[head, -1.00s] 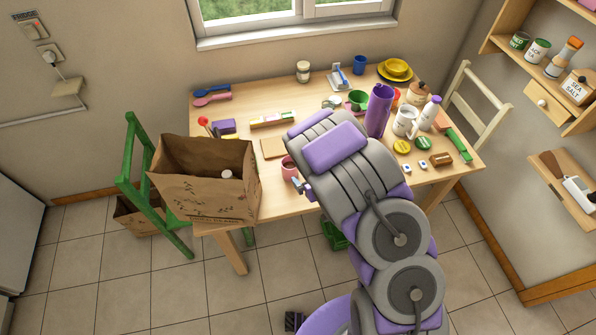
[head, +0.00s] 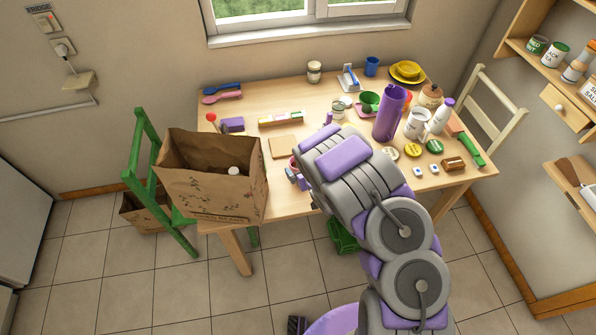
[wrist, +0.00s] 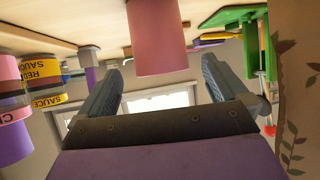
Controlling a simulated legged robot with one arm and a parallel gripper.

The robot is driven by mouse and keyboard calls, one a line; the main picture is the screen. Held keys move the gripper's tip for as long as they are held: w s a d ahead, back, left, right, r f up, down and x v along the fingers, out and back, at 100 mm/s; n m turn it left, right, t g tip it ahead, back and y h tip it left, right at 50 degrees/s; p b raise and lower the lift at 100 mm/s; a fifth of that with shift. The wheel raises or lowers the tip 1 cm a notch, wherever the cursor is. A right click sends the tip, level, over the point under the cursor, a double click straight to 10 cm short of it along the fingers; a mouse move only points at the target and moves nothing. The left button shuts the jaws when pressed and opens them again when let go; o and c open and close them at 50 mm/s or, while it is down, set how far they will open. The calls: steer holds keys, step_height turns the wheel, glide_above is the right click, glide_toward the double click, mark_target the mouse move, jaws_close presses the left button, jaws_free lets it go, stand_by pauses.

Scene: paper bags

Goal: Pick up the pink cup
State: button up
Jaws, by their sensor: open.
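The pink cup (wrist: 158,38) shows in the wrist view, which is upside down, so the cup hangs from the tabletop at the upper middle. It stands on the table, and only its lower part is cut off by the frame edge. In the head view a small part of the cup (head: 293,163) shows beside my arm, which hides most of it. My gripper (wrist: 160,72) is open, with one finger on each side of the cup in the picture. I cannot tell whether the cup is between the fingers or just beyond them. No contact is visible.
A brown paper bag (head: 205,190) stands left of the cup, close to the right finger in the wrist view. A purple cylinder (head: 390,115), a white mug (head: 416,124) and several jars stand at the right. A flat wooden board (head: 284,146) lies near the cup.

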mark_target(295, 161)
steer(key=shift+w+a+f, duration=0.25)
steer(key=shift+w+a, duration=0.1)
steer(key=shift+w, duration=0.15)
steer(key=shift+b+x, duration=0.85)
steer(key=shift+x, duration=1.65)
steer(key=shift+c, duration=0.5)
steer(key=c, duration=1)
